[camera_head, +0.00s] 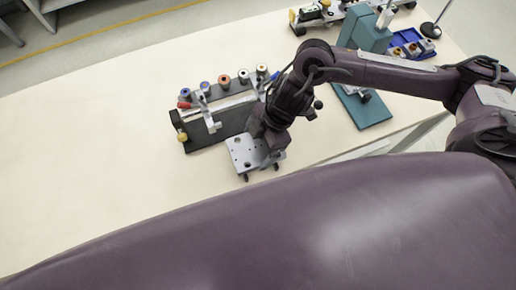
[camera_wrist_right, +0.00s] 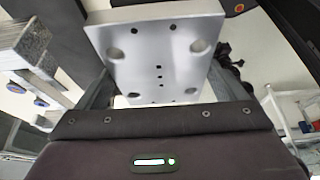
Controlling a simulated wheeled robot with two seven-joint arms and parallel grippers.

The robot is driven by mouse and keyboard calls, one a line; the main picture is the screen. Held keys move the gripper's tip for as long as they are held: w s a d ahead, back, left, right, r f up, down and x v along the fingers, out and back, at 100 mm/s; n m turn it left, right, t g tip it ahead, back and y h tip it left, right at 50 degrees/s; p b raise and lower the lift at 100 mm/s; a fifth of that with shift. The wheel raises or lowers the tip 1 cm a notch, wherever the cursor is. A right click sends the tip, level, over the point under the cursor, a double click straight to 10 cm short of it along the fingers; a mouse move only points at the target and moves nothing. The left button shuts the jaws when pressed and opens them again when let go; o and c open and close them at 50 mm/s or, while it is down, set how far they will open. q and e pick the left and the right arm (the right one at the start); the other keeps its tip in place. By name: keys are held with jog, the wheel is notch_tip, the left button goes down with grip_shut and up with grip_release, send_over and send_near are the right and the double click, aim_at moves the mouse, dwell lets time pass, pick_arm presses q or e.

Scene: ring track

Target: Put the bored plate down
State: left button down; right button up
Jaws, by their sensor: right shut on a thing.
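The bored plate (camera_head: 244,152) is a light grey metal plate with several holes, near the front edge of the table in the head view. My right gripper (camera_head: 268,151) is shut on it. In the right wrist view the bored plate (camera_wrist_right: 158,58) fills the upper middle, between the two fingers of the right gripper (camera_wrist_right: 155,95). Small dark feet or pegs show under the plate in the head view. I cannot tell whether they touch the table. My left gripper is not in view.
A dark fixture (camera_head: 207,132) with several coloured spools and a metal rail lies just behind and left of the plate. A teal press (camera_head: 366,108) stands to the right, with a blue tray (camera_head: 411,43) behind it. The table's left side (camera_head: 90,150) is clear.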

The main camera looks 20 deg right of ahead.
aim_at(258, 152)
jog(key=shift+f, duration=2.25)
jog(key=shift+f, duration=0.15)
jog(key=o, duration=1.2)
jog(key=shift+o, duration=0.2)
